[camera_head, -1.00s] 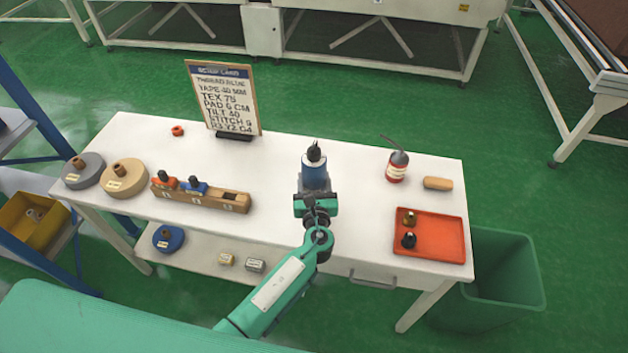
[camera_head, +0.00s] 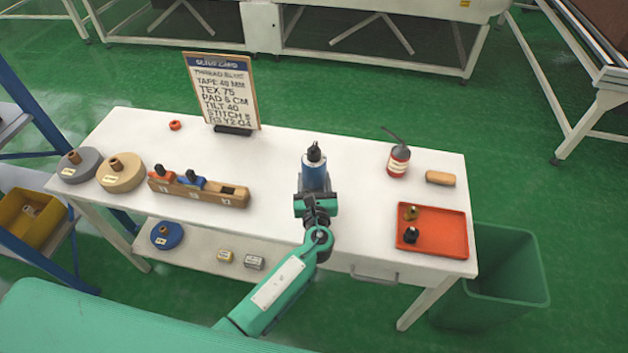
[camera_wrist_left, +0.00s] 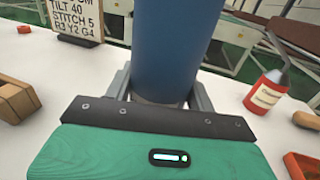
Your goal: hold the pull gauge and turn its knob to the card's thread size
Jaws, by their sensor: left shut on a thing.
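The pull gauge (camera_head: 315,170) is a blue upright cylinder with a dark top, standing over the middle of the white table. My left gripper (camera_head: 315,190) is shut around its lower part from the front. In the left wrist view the blue body (camera_wrist_left: 170,45) fills the middle, with a grey finger on each side. Knob markings are too small to read. The card (camera_head: 222,93) stands upright in a dark base at the back left and reads "TEX 75" among its lines. My right gripper is not in view.
A wooden block (camera_head: 215,196) with red and blue pieces stands left. Grey (camera_head: 80,170) and tan (camera_head: 122,176) discs lie beyond it. A red bottle (camera_head: 398,162), wooden piece (camera_head: 440,178) and orange tray (camera_head: 450,232) are right. A green bin (camera_head: 510,270) stands beside the table.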

